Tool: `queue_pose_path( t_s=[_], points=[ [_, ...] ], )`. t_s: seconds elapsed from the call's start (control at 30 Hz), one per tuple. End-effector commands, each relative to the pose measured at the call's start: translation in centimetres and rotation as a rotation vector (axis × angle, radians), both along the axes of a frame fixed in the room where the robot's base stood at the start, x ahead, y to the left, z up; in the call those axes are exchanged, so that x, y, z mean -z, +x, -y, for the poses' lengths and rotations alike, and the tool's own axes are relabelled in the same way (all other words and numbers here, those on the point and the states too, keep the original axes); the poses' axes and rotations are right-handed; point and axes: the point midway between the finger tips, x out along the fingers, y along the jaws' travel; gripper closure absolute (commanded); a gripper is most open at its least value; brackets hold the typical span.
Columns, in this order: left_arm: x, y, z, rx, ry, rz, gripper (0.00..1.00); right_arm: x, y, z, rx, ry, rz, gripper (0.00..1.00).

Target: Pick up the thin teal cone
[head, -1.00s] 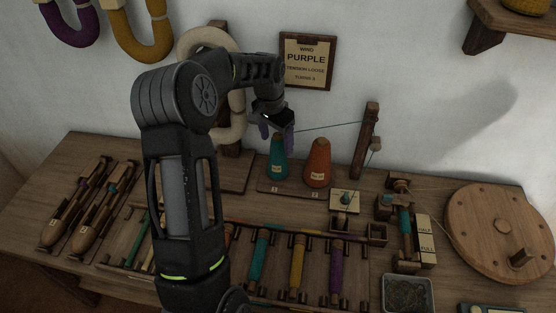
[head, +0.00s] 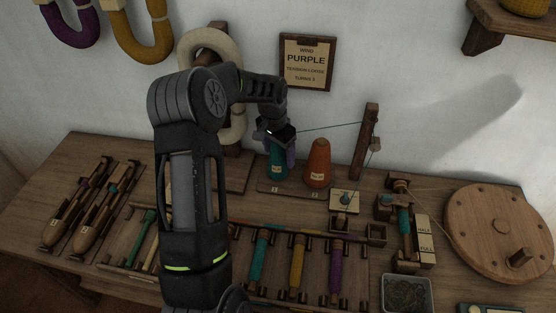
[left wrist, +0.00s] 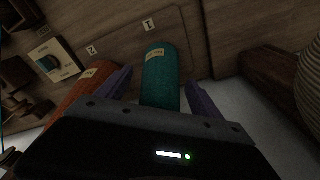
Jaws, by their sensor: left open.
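The teal cone (head: 277,170) stands upright on a wooden base board at the back of the table, left of the orange cone (head: 317,164). My left gripper (head: 279,155) is open around the upper part of the teal cone, with a finger on either side. In the left wrist view the teal cone (left wrist: 160,75) lies between the two purple-grey fingers (left wrist: 160,95), and the orange cone (left wrist: 86,92) is just outside the left finger. Whether the fingers touch the cone cannot be told. The cone's top is hidden by the gripper. My right gripper is not in view.
A post (head: 365,142) with a thread stands right of the cones. A small dial box (head: 345,201) sits in front of it. A rack with several coloured bobbins (head: 297,262) lies nearer. A round wooden wheel (head: 500,228) stands at the right.

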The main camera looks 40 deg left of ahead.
Motion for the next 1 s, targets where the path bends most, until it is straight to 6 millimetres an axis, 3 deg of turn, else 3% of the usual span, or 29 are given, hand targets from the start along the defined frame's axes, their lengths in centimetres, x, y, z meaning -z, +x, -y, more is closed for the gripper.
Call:
queue_pose_path(
  t_s=[0.43,1.0],
  points=[
    [-0.04,-0.01,0.01,0.0,0.0,0.0,0.24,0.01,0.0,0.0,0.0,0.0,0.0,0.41],
    [-0.04,-0.01,0.02,0.0,0.0,0.0,0.71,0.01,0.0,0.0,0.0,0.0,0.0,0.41]
  ],
)
